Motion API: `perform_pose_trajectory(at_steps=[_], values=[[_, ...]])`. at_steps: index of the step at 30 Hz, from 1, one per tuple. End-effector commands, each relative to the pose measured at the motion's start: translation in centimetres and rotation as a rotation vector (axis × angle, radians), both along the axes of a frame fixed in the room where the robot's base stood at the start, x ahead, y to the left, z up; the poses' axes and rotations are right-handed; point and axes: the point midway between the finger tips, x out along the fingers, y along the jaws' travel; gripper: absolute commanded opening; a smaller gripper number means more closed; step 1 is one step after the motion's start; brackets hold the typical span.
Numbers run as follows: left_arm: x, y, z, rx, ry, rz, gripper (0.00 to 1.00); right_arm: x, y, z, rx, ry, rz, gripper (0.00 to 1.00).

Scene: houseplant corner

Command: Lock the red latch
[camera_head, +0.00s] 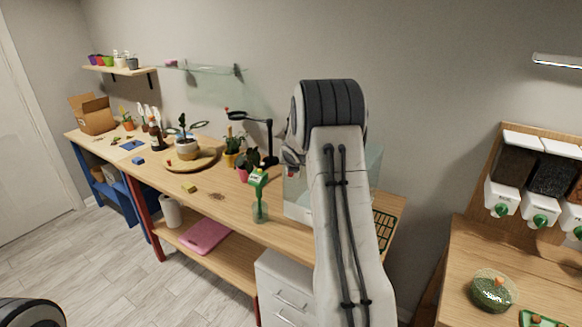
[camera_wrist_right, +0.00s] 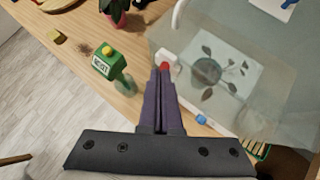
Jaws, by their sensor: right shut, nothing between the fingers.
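The red latch (camera_wrist_right: 165,66) shows in the right wrist view as a small red piece by a white mount on the edge of a clear box (camera_wrist_right: 245,90). My right gripper (camera_wrist_right: 160,76) is shut and empty, its dark fingertips right at the red latch and partly covering it. I cannot tell whether they touch, nor which way the latch is turned. A blue latch (camera_wrist_right: 201,119) sits farther along the same edge. In the head view my right arm hides most of the clear box (camera_head: 298,195) and the red latch. My left gripper is not in view.
A green-topped spray bottle (camera_head: 260,205) stands left of the box; it is close to the right fingers in the wrist view (camera_wrist_right: 105,65). A pink-potted plant (camera_head: 246,170) and a black lamp (camera_head: 268,140) stand behind. The bench front is mostly clear around a yellow block (camera_head: 189,187).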

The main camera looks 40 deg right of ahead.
Motion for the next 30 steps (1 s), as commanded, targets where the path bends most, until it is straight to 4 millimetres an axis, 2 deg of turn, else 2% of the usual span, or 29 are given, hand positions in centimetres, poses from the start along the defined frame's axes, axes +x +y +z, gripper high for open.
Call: perform_pose_trajectory(at_steps=[8, 11, 17, 19, 21, 30], values=[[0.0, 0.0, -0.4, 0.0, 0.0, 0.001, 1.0, -0.1, 0.2, -0.3, 0.0, 0.001, 0.001, 0.0], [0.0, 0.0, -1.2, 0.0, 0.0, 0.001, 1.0, -0.4, 0.6, -0.5, 0.001, 0.0, 0.001, 0.0], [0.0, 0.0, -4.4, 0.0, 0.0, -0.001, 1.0, -2.1, 2.3, -1.3, -0.001, -0.002, 0.003, 0.0], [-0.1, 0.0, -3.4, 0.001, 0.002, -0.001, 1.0, -3.4, 2.8, 0.7, -0.002, -0.003, 0.0, 0.0], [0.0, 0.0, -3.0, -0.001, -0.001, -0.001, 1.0, -4.5, 3.6, 1.9, -0.002, -0.002, 0.001, 0.0], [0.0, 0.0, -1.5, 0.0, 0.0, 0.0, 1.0, -8.1, 6.1, 5.1, -0.001, 0.0, 0.008, 0.0]])
